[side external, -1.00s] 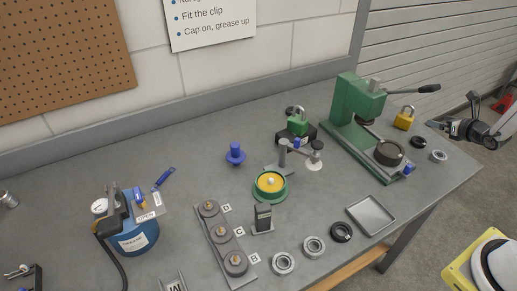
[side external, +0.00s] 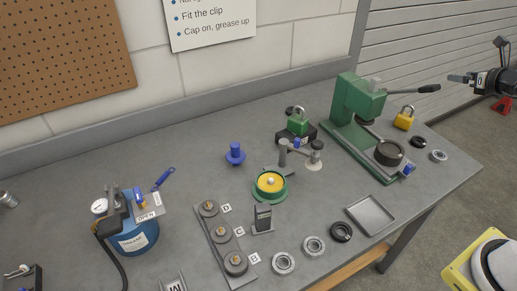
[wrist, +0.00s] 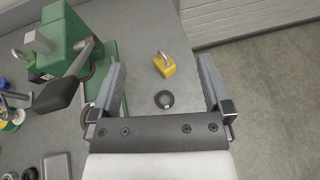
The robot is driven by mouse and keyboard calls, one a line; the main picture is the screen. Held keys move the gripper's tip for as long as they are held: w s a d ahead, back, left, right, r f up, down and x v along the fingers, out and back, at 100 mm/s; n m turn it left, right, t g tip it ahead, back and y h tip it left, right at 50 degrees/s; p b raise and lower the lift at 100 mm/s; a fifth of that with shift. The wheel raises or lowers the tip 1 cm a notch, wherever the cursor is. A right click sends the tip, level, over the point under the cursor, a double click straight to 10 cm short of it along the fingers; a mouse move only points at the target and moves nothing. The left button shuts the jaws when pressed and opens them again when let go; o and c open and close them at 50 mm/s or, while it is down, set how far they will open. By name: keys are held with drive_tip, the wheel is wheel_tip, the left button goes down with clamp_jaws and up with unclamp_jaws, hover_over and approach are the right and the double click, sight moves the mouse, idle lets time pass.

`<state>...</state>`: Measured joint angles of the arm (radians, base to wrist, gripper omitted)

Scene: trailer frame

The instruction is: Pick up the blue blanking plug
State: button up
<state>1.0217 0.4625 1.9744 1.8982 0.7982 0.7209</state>
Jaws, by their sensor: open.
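The blue blanking plug (side external: 235,154) stands upright on the grey bench, left of the middle in the side view, with a wide flange below a narrower top. Nothing touches it. My gripper (side external: 458,78) is at the far right of the side view, above and beyond the bench's right end, well away from the plug. In the wrist view my gripper (wrist: 163,68) has its two fingers wide apart with nothing held. I cannot make out the plug for sure in the wrist view.
A green press (side external: 352,110) with a long lever stands between the plug and my gripper. A yellow padlock (side external: 404,120) and black ring (side external: 418,142) lie near the bench's right end. A green-rimmed dish (side external: 270,187) and small stand (side external: 283,152) are right of the plug.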

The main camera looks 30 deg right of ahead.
wheel_tip(320, 180, up, 10)
drive_tip(key=w+a+n+g+y, duration=0.1)
drive_tip(key=w+a+n+y, duration=0.15)
drive_tip(key=w+a, duration=0.55)
drive_tip(key=n+g+y, duration=0.4)
drive_tip(key=n+g, duration=0.3)
hover_over(240, 153)
drive_tip(key=s+d, duration=0.2)
drive_tip(key=s, duration=0.1)
wheel_tip(240, 153, down, 28)
drive_tip(key=shift+r+m, duration=0.2)
drive_tip(key=shift+m, duration=0.05)
drive_tip(key=shift+a+f, duration=0.1)
drive_tip(key=shift+x, duration=1.15)
